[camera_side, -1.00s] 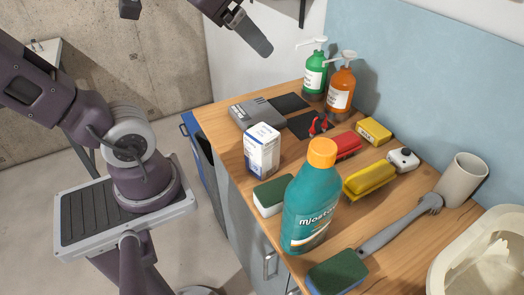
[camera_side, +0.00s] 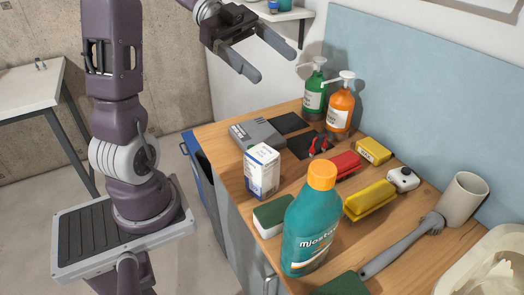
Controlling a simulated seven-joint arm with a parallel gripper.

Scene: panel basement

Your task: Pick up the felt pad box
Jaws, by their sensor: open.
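Two boxes stand on the wooden counter (camera_side: 222,131), and I cannot read which one is the felt pad box. One is an upright white box with blue markings (camera_side: 262,172), near the counter's left edge. The other is a small yellow box (camera_side: 373,151), lying farther back, near the blue wall panel. My gripper (camera_side: 269,63) is open and empty. It is high at the top of the view, above and apart from both boxes, with its two grey fingers spread.
A teal bottle with an orange cap (camera_side: 311,228) stands tall in front. Green (camera_side: 314,95) and orange (camera_side: 339,108) pump bottles stand at the back. A grey case (camera_side: 257,134), red brush (camera_side: 346,164), yellow brush (camera_side: 369,199), sponge (camera_side: 273,215) and beige cup (camera_side: 463,198) crowd the counter.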

